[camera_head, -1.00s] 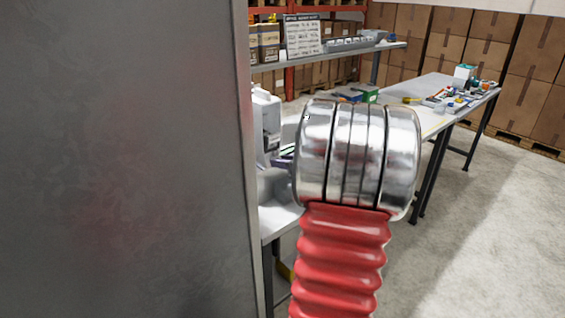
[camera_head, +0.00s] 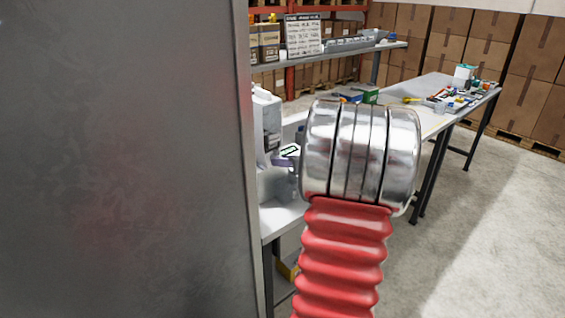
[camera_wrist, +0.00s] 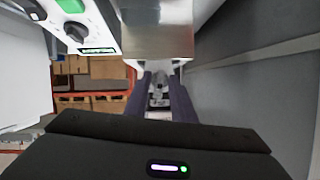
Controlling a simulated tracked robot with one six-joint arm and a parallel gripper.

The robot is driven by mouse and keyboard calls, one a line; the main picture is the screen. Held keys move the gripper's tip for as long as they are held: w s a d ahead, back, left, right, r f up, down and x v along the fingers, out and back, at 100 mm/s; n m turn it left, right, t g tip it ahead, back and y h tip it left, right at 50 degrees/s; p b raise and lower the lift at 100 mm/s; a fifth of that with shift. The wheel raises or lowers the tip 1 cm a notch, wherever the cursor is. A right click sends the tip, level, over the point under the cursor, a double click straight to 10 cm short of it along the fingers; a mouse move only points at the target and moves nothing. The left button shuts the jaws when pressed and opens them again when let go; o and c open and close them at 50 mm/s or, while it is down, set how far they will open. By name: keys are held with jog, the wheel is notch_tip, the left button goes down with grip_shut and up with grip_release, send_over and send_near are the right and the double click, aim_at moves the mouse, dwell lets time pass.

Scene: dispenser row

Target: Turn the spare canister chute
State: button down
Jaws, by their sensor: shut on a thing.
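In the wrist view, my gripper (camera_wrist: 161,78) has its two dark purple fingers closed around a small grey metallic piece (camera_wrist: 158,93), which looks like the chute. Much of it is hidden between the fingers. A steel box-like body (camera_wrist: 157,35) stands just beyond the fingertips. A white dispenser housing (camera_wrist: 28,30) with a green button and a black knob is at the upper left.
A large grey panel (camera_head: 125,160) fills the left of the head view, close to the dispenser. A long worktable (camera_head: 428,115) with small items runs to the back right. A shelf (camera_head: 330,55) holds boxes behind. The floor (camera_head: 490,220) at the right is clear.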

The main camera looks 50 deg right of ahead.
jog(key=m+t+y, duration=0.1)
jog(key=m+t, duration=0.1)
jog(key=m, duration=0.4)
jog(key=f+m+t+y, duration=0.1)
jog(key=m+t+y, duration=0.1)
jog(key=m, duration=0.4)
jog(key=f+m+t+y, duration=0.1)
jog(key=m+t, duration=0.1)
jog(key=m, duration=0.4)
jog(key=shift+s+d+y, duration=0.1)
jog(key=shift+d+y, duration=0.2)
jog(key=shift+t, duration=0.3)
jog(key=c, duration=1.8)
grip_release()
jog(key=shift+c, duration=0.2)
jog(key=shift+r, duration=0.15)
jog(key=shift+s, duration=0.1)
jog(key=v, duration=1.3)
jog(key=shift+s, duration=0.3)
